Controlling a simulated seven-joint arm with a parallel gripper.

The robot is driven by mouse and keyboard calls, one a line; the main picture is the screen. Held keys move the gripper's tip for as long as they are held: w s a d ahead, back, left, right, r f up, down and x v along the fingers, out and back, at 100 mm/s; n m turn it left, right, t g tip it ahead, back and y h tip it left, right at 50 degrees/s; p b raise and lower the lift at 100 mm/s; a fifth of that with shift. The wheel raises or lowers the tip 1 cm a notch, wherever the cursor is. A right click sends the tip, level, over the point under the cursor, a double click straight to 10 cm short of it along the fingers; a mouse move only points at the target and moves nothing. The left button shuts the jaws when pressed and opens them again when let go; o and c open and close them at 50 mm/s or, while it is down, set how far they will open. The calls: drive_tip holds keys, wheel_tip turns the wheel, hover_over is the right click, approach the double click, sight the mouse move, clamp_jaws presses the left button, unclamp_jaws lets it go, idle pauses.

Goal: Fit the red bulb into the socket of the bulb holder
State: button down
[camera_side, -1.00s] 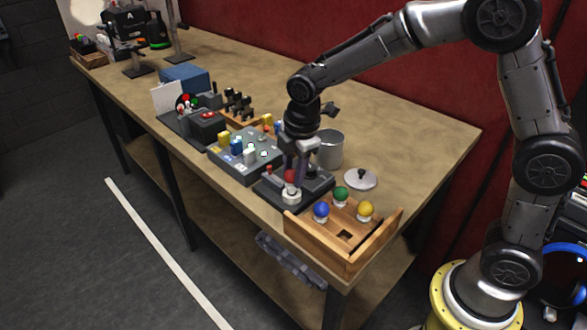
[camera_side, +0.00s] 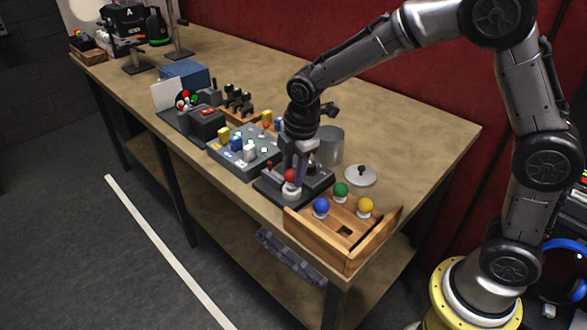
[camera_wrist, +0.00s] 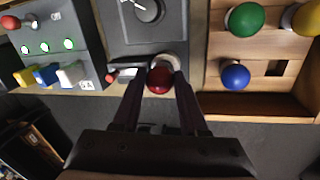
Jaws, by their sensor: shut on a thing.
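The red bulb (camera_side: 291,175) is between the fingers of my gripper (camera_side: 294,168), which is shut on it. In the wrist view the red bulb (camera_wrist: 159,79) sits between the two fingertips, with a pale ring (camera_wrist: 165,62) just behind it. The bulb holder (camera_side: 268,188) is a dark grey box with a white round socket (camera_side: 291,190) near its front edge. The bulb is at the socket, upright as far as I can see. My fingers partly hide the contact, so I cannot tell whether it is fully seated.
A wooden tray (camera_side: 309,238) holds blue (camera_side: 321,206), green (camera_side: 341,189) and yellow (camera_side: 365,205) bulbs beside the holder. A grey button panel (camera_side: 232,168) stands left. A metal can (camera_side: 330,146) and a lid (camera_side: 360,176) are behind.

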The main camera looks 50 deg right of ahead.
drive_tip(key=shift+f, duration=0.4)
drive_tip(key=shift+c, duration=1.8)
unclamp_jaws()
drive_tip(key=shift+o, duration=0.8)
drive_tip(key=shift+r, duration=3.5)
